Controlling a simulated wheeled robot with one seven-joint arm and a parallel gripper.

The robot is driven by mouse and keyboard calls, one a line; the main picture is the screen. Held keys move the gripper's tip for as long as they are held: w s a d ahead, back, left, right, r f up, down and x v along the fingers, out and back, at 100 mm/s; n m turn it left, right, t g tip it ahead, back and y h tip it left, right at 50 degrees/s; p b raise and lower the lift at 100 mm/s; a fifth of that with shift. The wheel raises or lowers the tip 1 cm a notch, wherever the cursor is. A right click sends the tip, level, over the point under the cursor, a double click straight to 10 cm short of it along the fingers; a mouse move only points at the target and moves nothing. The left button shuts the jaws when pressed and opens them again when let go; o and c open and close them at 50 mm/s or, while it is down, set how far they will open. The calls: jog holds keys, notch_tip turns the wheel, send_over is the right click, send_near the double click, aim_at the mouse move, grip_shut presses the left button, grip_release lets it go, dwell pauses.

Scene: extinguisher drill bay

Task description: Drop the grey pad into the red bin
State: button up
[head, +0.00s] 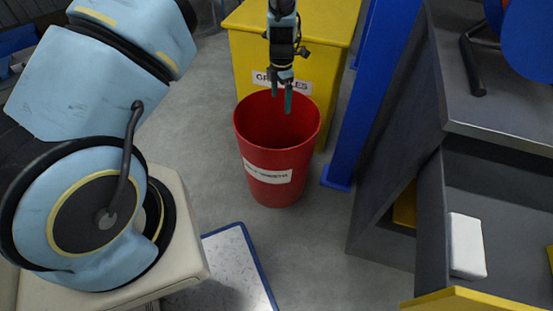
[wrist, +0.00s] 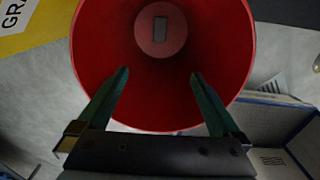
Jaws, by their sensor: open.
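The red bin (head: 277,150) stands upright on the floor with a white label on its front. In the wrist view I look straight down into the red bin (wrist: 105,55). The grey pad (wrist: 160,30) shows as a small grey rectangle lying on the bin's bottom. My gripper (head: 281,101) is over the bin's mouth, pointing down. In the wrist view its two green fingers (wrist: 158,76) are spread apart with nothing between them. The inside bottom of the bin is hidden in the head view.
A yellow container (head: 300,40) stands behind the bin. A blue post (head: 365,110) rises to its right. A grey open drawer (head: 515,225) at the right holds a white block (head: 467,245). A blue-edged box (head: 230,265) is on the floor in front. Bare floor lies left of the bin.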

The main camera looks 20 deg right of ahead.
notch_tip(320, 180, up, 7)
jog(key=shift+f, duration=0.1)
dwell(0.5)
